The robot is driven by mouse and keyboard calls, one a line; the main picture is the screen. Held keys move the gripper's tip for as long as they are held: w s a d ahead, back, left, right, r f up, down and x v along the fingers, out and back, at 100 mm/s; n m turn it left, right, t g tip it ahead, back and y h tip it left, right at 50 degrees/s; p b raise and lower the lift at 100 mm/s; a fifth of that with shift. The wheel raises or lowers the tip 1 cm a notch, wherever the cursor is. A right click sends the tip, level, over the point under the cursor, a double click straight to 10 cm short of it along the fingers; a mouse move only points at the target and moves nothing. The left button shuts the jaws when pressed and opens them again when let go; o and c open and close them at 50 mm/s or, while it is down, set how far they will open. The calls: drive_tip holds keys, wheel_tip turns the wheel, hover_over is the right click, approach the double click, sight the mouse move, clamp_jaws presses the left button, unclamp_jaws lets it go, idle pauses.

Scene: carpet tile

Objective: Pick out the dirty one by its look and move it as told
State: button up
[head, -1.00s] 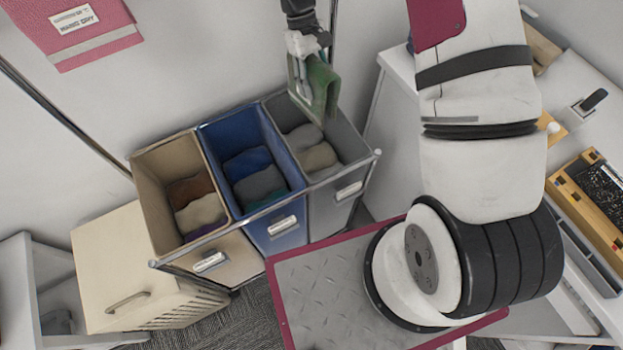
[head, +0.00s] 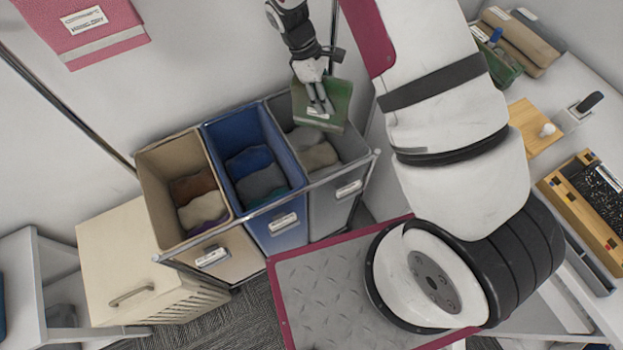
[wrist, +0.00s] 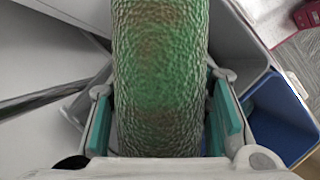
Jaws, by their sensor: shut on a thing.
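My gripper (head: 318,98) is shut on a green cloth-like item (head: 335,108) and holds it above the grey bin (head: 362,143) at the right of the row. In the wrist view the green item (wrist: 160,75) fills the space between the teal finger pads. Its surface is textured and has brownish patches. The blue bin (head: 210,150) stands in the middle and the tan bin (head: 155,190) at the left. Each holds several folded cloths. Part of the grey bin's inside is hidden behind the green item.
A cream cabinet (head: 115,265) with a handle stands left of the bins. A pink labelled pouch (head: 110,45) hangs on the wall. A white worktop at the right carries a green item (head: 497,65), a wooden board (head: 530,127) and a wooden tray (head: 560,200).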

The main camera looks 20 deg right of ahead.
drive_tip(key=shift+f+b, duration=0.3)
drive_tip(key=shift+f, duration=1.35)
drive_tip(key=o, duration=1.3)
drive_tip(key=v, duration=1.2)
